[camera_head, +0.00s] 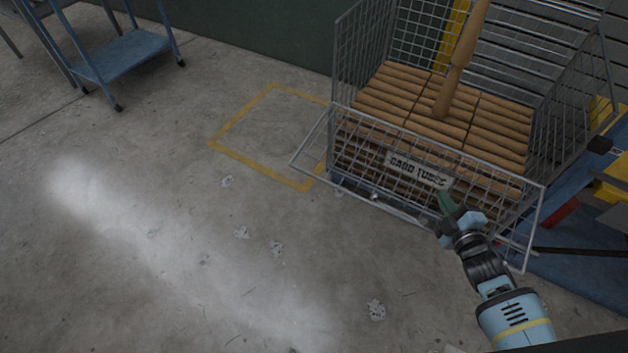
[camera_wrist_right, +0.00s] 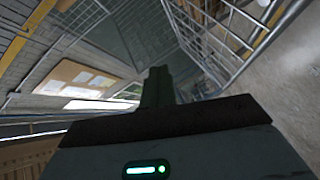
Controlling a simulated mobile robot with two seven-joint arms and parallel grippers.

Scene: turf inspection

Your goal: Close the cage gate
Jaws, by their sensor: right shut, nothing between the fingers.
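The wire-mesh cage (camera_head: 350,62) stands at the upper right in the head view, stacked with brown card tubes (camera_head: 470,112). Its gate (camera_head: 310,150), a mesh panel in a metal frame, sits at the cage's front at a slant, its frame standing out from the front. A sign reading "CARD TUBES" (camera_head: 418,170) shows at the front. My right gripper (camera_head: 445,201) is shut and empty, overlapping the gate's right half; I cannot tell whether it touches. In the right wrist view its shut fingers (camera_wrist_right: 157,88) point towards blurred surroundings, with mesh (camera_wrist_right: 215,42) nearby. My left gripper is out of view.
One longer tube (camera_head: 464,55) leans up out of the stack. A yellow floor outline (camera_head: 245,155) lies left of the cage. A blue trolley (camera_head: 125,55) stands at the upper left. Blue and yellow equipment (camera_head: 610,180) crowds the right. The floor at left and centre is open.

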